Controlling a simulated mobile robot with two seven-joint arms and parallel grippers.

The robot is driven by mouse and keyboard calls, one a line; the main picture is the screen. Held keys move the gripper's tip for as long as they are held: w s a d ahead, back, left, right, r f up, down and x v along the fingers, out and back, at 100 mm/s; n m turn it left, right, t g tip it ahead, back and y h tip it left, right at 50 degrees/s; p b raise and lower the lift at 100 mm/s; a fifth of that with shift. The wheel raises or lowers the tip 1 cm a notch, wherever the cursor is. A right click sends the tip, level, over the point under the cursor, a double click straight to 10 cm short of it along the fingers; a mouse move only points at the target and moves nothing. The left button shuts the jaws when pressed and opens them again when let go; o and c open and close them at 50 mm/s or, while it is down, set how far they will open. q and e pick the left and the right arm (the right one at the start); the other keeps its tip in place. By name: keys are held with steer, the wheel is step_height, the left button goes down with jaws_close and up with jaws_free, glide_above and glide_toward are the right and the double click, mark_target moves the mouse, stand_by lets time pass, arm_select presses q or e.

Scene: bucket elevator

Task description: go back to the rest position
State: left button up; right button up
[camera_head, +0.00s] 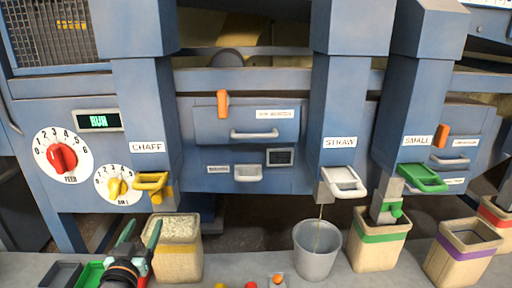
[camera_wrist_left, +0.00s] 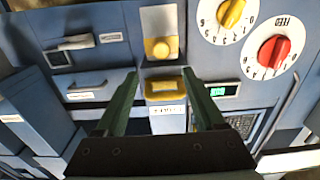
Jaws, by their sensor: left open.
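My left gripper (camera_head: 143,224) is at the lower left of the head view, in front of the machine and near the chaff sack (camera_head: 177,258). Its two green fingers are apart with nothing between them; the left wrist view shows it open too (camera_wrist_left: 160,75). In that view the yellow chaff handle (camera_wrist_left: 165,87) appears between the fingers, beyond them; I cannot tell the exact distance. In the head view the chaff handle (camera_head: 151,182) is above the fingertips. My right gripper is not in view.
A grey bucket (camera_head: 317,262) stands below the straw chute with its white handle (camera_head: 344,181). Sacks with green (camera_head: 378,250) and purple (camera_head: 462,257) bands stand right of it. A red feed dial (camera_head: 62,157) and yellow dial (camera_head: 117,187) are on the left. Small trays (camera_head: 62,274) lie beside my left gripper.

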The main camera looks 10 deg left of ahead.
arm_select(q)
steer(key=s+d+f+m+g+h, duration=0.1)
steer(key=s+d+f+m+h, duration=0.15)
steer(key=s+d+f, duration=0.35)
steer(key=s+d+f+m+g+h, duration=0.1)
steer(key=s+d+f+m+h, duration=0.2)
steer(key=d, duration=0.5)
steer(key=s+d+f+m+g+h, duration=0.1)
steer(key=s+d+f+h, duration=0.2)
steer(key=s+d, duration=0.45)
steer(key=s+a+r+n+g+y+p, duration=0.2)
steer(key=s+g+p, duration=0.3)
steer(key=p, duration=1.6)
steer(key=shift+v, duration=1.1)
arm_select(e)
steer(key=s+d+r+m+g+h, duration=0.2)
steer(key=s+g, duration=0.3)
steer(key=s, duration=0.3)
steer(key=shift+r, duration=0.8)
